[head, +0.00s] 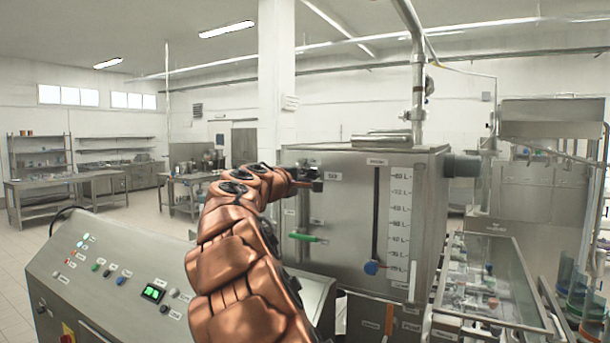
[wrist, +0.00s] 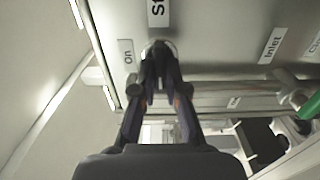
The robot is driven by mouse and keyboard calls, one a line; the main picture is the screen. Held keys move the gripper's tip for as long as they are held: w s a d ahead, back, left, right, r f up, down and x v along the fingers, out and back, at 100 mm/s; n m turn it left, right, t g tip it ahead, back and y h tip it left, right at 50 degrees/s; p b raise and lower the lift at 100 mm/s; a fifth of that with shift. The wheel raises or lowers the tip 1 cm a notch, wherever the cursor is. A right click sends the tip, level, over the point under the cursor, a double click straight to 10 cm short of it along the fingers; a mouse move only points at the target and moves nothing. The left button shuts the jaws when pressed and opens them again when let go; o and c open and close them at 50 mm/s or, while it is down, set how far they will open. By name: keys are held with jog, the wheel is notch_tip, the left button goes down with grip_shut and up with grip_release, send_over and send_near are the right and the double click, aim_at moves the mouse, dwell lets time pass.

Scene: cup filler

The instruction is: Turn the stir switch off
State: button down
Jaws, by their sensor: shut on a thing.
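The stir switch (wrist: 159,45) is on the steel tank front, below a label starting "St" (wrist: 157,12) in the wrist view. Only the edge of its round base shows; my fingers hide the rest. An "On" label (wrist: 127,55) sits just left of it. My gripper (wrist: 160,66) is shut on the switch with its fingertips together at the panel. In the head view my gripper (head: 312,178) is at the upper left of the tank front, and the switch is hidden behind it. I cannot tell which way the switch points.
A green-handled valve (head: 308,238) sticks out lower on the tank front (head: 345,225). A sloped control panel (head: 110,285) stands at lower left. A glass-sided conveyor (head: 500,280) is at right.

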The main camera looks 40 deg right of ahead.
dwell(0.4)
jog(key=c, duration=1.2)
grip_release()
jog(key=shift+a, duration=0.1)
jog(key=v, duration=1.2)
